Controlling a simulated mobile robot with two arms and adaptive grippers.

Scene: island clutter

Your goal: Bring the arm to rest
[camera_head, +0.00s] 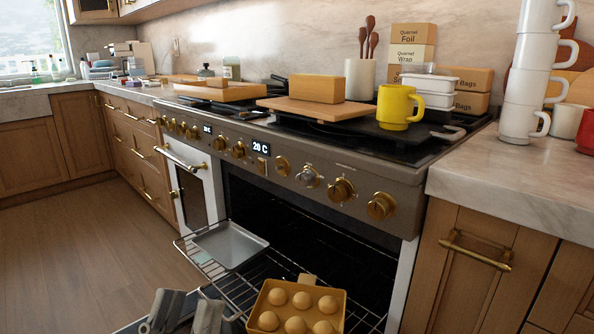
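An empty grey metal tray (230,244) sits farther back on the left of the rack. My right gripper is not in view.
The oven front (290,165) stands behind the rack. On the stovetop are wooden boards (315,109) and a yellow mug (396,107). Stacked white mugs (524,85) stand on the right counter (505,175). The wooden floor (80,255) on the left is clear.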

